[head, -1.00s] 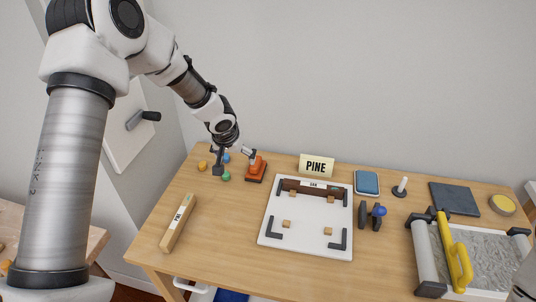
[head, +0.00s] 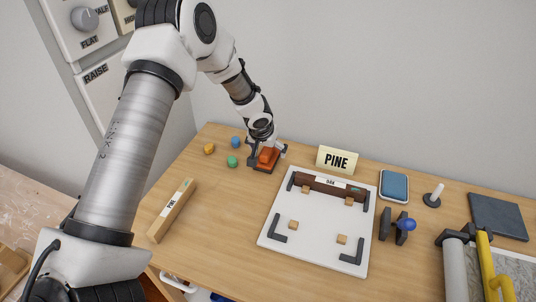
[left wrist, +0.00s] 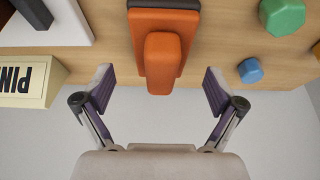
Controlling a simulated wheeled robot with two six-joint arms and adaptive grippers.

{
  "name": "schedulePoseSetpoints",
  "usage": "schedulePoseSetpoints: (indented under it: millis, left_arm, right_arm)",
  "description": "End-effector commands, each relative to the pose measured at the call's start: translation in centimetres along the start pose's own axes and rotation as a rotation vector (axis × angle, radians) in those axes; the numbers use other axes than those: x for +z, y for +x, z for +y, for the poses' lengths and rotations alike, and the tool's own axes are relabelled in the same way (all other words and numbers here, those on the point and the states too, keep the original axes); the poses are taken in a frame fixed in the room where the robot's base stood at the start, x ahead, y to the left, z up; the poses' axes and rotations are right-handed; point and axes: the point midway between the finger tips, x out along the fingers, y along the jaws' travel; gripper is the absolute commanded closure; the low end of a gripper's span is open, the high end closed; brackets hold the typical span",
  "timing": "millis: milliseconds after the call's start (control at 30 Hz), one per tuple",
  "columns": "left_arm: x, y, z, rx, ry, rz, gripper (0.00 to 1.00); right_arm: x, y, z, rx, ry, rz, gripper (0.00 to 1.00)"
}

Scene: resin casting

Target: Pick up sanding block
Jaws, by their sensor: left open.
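The sanding block is orange with a raised orange grip and a dark base. It lies on the wooden table at the back, left of the PINE sign, in the head view (head: 264,160). It also shows at the top middle of the left wrist view (left wrist: 163,50). My left gripper (head: 267,152) is open, right at the block in the head view. In the left wrist view its two fingers (left wrist: 160,92) stand apart on either side of the grip's near end, with gaps on both sides. My right gripper is not in view.
Orange, blue and green pieces (head: 232,160) lie left of the block. The PINE sign (head: 337,159) stands close on its right. A white board (head: 310,262) with dark corner brackets lies in front. A pine bar (head: 172,210) lies front left. Bare tabletop (head: 225,205) is between them.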

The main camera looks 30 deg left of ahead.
Motion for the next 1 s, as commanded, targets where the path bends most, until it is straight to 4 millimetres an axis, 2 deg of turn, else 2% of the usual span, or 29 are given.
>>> schedulePoseSetpoints:
  millis: [33,167,367,400,567,1000]
  left_arm:
    - [-0.3,0.3,-0.1,-0.002,-0.001,-0.003,0.06]
    - [-0.1,2.4,-0.1,-0.001,0.000,-0.002,0.06]
    - [-0.1,2.8,-0.1,0.001,-0.001,0.001,0.06]
    - [-0.1,2.8,-0.1,0.001,-0.001,0.001,0.13]
    - [-0.1,2.8,-0.1,0.000,-0.001,0.000,0.70]
    - [-0.3,2.2,-0.1,0.000,-0.001,0.000,0.72]
  right_arm:
    - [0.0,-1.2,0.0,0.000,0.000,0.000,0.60]
    - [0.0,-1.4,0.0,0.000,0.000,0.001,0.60]
    - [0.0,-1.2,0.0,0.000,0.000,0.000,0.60]
    - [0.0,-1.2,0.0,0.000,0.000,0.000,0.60]
    - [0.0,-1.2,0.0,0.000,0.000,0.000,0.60]
    - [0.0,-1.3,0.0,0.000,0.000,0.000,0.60]
